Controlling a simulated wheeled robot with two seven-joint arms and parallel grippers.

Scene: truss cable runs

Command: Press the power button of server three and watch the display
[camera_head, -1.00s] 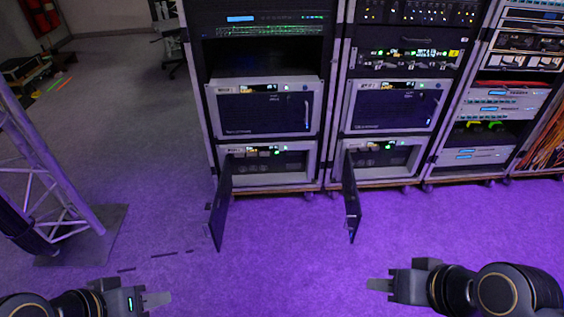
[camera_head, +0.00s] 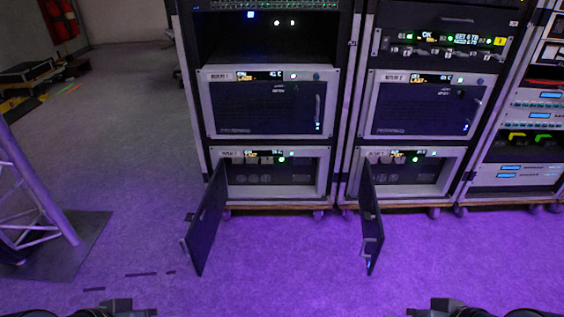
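Two racks hold four servers. The upper left server (camera_head: 262,112) and upper right server (camera_head: 419,110) have closed dark fronts. The lower left server (camera_head: 245,181) and lower right server (camera_head: 394,180) have their front doors (camera_head: 207,218) (camera_head: 371,222) swung open toward me. Each server has a small lit display and a green light along its top strip. Their labels are too small to read surely, so I cannot tell which is server three. My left gripper (camera_head: 140,309) and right gripper (camera_head: 424,310) show only partly at the bottom edge, well away from the servers. Their fingers are mostly cut off.
More rack gear (camera_head: 520,150) stands at the right. A metal truss (camera_head: 35,220) on a dark base plate (camera_head: 75,246) stands at the left. The open doors stick out over the floor. The purple-lit floor (camera_head: 285,262) before the racks is clear.

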